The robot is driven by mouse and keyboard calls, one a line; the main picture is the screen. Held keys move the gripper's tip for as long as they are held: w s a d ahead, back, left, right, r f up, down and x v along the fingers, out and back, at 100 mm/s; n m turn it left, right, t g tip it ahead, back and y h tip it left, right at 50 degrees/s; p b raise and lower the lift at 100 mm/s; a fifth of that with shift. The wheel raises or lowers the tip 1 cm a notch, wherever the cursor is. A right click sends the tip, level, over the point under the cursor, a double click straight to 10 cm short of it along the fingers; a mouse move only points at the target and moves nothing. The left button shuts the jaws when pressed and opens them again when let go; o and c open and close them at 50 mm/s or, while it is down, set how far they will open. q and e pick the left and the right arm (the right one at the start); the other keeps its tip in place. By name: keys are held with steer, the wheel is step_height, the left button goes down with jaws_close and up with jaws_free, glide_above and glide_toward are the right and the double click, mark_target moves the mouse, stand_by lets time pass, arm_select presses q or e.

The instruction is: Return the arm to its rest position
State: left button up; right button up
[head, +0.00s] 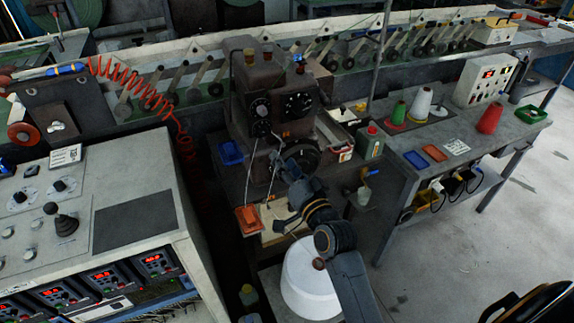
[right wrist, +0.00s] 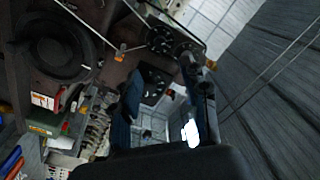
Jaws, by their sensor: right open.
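My right arm reaches up from the lower right of the head view. Its gripper (head: 286,168) is in front of the dark sewing machine head (head: 275,100), close to its round black wheel. The gripper is small and dark against the machine there, so contact cannot be told. In the right wrist view the two fingers of the right gripper (right wrist: 160,75) stand apart with nothing held between them. My left gripper is not in view.
A grey control console (head: 150,175) stands at the left, with a coiled red hose (head: 135,85) above. A bench (head: 445,130) with thread cones is at the right. A white round container (head: 305,280) stands under my right arm. Open floor lies at the right.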

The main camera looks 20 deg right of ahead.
steer(key=shift+s, duration=0.3)
steer(key=shift+f, duration=0.15)
